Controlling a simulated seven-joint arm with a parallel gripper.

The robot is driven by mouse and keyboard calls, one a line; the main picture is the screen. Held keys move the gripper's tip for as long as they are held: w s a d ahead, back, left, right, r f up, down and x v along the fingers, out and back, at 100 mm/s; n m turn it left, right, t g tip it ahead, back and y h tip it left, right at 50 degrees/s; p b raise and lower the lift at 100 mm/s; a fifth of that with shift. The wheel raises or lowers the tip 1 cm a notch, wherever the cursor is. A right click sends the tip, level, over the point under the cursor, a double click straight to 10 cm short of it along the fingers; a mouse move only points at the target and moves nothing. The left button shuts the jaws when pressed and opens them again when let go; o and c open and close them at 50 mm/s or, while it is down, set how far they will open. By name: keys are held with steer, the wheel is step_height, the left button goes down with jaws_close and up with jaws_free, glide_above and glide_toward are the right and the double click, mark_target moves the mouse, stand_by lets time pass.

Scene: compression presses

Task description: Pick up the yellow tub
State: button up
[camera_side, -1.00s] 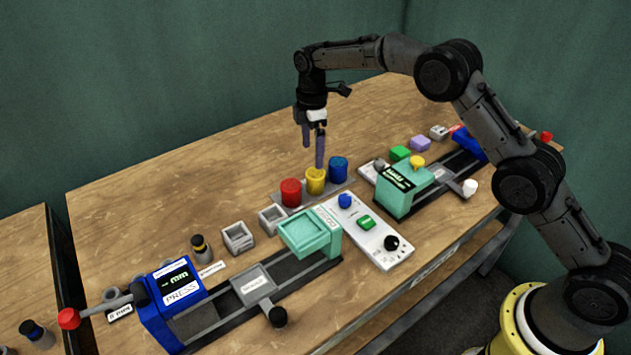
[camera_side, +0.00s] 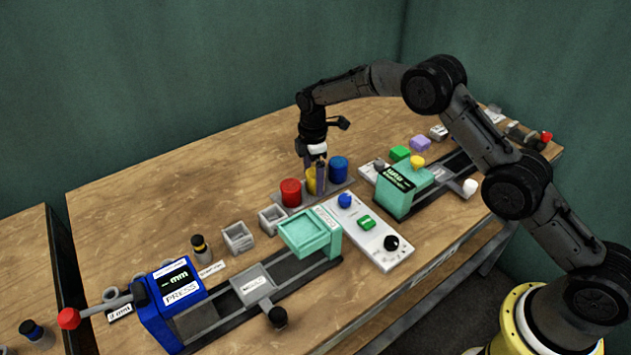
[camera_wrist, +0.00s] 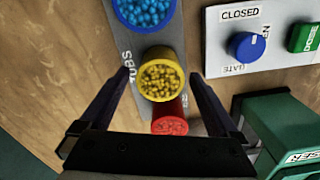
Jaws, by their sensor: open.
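The yellow tub (camera_side: 311,181) stands between the red tub (camera_side: 291,192) and the blue tub (camera_side: 338,169) on a grey strip. In the wrist view the yellow tub (camera_wrist: 161,76) is full of yellow pellets. My gripper (camera_side: 315,188) is lowered at the yellow tub, and its fingers partly hide the tub in the side view. In the wrist view my gripper (camera_wrist: 160,78) is open, with one finger on each side of the yellow tub and gaps visible. The red tub (camera_wrist: 170,119) and blue tub (camera_wrist: 145,12) are in line with it.
A white control panel (camera_side: 372,240) with blue, green and black controls lies in front of the tubs. Bare table lies behind the tubs.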

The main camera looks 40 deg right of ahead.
mark_target(314, 174)
steer(key=c, duration=1.5)
steer(key=shift+r, duration=0.2)
steer(key=shift+r, duration=0.2)
steer(key=r, duration=0.3)
steer(key=shift+s, duration=0.2)
steer(key=s+d+r+m, duration=0.1)
steer(key=s+d+r, duration=0.1)
steer(key=s+r, duration=1)
steer(key=shift+n, duration=0.5)
steer(key=s+a+r, duration=0.1)
steer(key=a, duration=0.5)
steer(key=s+a, duration=0.1)
steer(key=a, duration=0.4)
steer(key=s+a+r, duration=0.1)
steer(key=s+a, duration=0.1)
steer(key=a, duration=0.4)
steer(key=shift+s+a+r, duration=0.1)
steer(key=shift+a+r, duration=0.2)
steer(key=shift+r, duration=0.05)
